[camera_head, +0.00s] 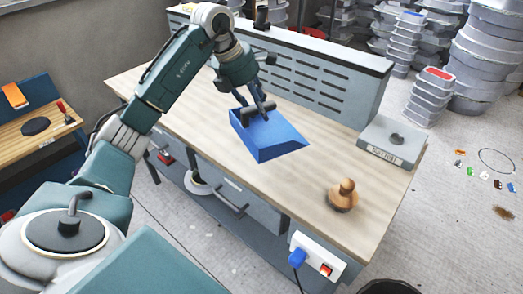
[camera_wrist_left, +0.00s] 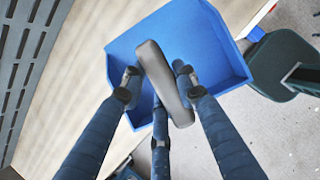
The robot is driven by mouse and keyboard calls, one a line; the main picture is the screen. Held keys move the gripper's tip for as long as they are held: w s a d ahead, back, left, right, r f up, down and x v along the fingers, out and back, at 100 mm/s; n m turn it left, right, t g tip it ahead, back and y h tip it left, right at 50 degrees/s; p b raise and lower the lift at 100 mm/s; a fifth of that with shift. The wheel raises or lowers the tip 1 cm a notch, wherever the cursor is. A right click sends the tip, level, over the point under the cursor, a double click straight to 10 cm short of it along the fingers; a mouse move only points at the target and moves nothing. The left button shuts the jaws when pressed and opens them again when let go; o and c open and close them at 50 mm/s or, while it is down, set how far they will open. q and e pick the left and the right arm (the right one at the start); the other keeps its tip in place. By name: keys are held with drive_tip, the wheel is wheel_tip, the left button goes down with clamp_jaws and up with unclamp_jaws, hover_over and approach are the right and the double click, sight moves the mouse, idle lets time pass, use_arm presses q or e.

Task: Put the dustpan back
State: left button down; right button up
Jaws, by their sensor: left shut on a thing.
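The blue dustpan (camera_head: 268,136) is at the middle of the workbench in the head view, over its front part. My left gripper (camera_head: 259,113) comes down on it from above and is shut on its dark grey handle. In the left wrist view the dustpan (camera_wrist_left: 205,40) fills the upper middle, with the grey handle (camera_wrist_left: 163,80) between the fingers of my left gripper (camera_wrist_left: 158,88). I cannot tell whether the pan touches the bench top. My right gripper is not in view.
The wooden bench top (camera_head: 320,165) has a slotted back panel (camera_head: 325,80). A wooden knobbed piece (camera_head: 343,197) and a grey labelled box (camera_head: 391,143) stand at its right end. A socket strip (camera_head: 318,258) is on the front. Stacked moulds (camera_head: 490,50) and scattered coloured bits are on the right.

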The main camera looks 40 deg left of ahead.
sight(259, 134)
use_arm(q)
wheel_tip(259, 134, down, 10)
drive_tip(key=shift+r+p, duration=0.2)
drive_tip(key=shift+p, duration=0.9)
wheel_tip(259, 134, down, 5)
drive_tip(key=shift+f+p, duration=0.1)
drive_tip(key=shift+p, duration=0.55)
drive_tip(key=c, duration=1.8)
unclamp_jaws()
drive_tip(key=shift+f, duration=0.15)
drive_tip(key=o, duration=0.5)
drive_tip(key=shift+c, duration=0.2)
